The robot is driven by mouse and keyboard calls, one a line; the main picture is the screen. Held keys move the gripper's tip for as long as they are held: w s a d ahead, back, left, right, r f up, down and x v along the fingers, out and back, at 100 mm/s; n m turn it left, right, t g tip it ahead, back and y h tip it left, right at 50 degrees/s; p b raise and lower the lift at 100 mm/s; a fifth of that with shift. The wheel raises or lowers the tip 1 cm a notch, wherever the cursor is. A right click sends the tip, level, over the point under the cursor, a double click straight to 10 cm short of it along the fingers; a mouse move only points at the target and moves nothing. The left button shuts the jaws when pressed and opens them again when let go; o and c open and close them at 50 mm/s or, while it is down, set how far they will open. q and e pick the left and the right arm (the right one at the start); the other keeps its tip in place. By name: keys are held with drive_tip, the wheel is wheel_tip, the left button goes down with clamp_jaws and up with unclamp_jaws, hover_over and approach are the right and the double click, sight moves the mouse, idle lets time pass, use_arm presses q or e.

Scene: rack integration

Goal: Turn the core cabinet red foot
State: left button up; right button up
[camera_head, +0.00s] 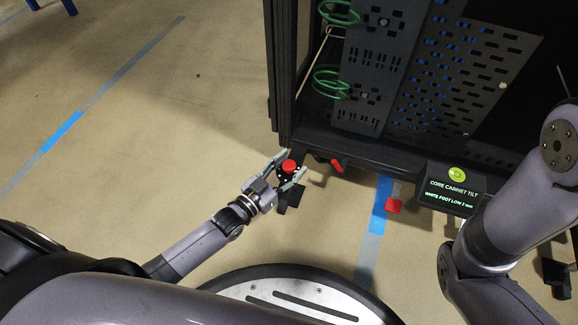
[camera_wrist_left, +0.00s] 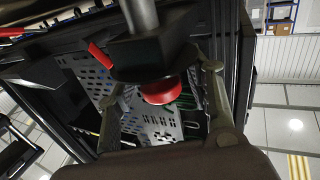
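The core cabinet (camera_head: 360,148) is a tall black rack. Its red foot (camera_head: 288,166) is a round red knob at the cabinet's near left corner. My left gripper (camera_head: 288,164) has its two fingers spread on either side of the red foot. In the left wrist view the red foot (camera_wrist_left: 160,92) shows between the fingers, with gaps beside it, so the gripper looks open around it. A display on the cabinet (camera_head: 452,190) reads "CORE CABINET TILT" and "WHITE FOOT LOW 2 mm".
A red lever (camera_head: 337,165) sticks out of the cabinet's base, right of the foot. A red block-like piece (camera_head: 394,206) is farther right, near blue floor tape (camera_head: 379,212). Green cable loops (camera_head: 330,82) hang inside the cabinet. The floor at left is clear.

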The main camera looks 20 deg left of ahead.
use_arm(q)
drive_tip(key=c, duration=1)
drive_tip(key=shift+m+g+h, duration=0.4)
drive_tip(key=shift+m+h, duration=0.2)
drive_tip(key=shift+h, duration=0.2)
drive_tip(key=shift+m+g+h, duration=0.8)
drive_tip(key=shift+m+h, duration=0.1)
drive_tip(key=shift+h, duration=0.3)
drive_tip(key=o, duration=1.2)
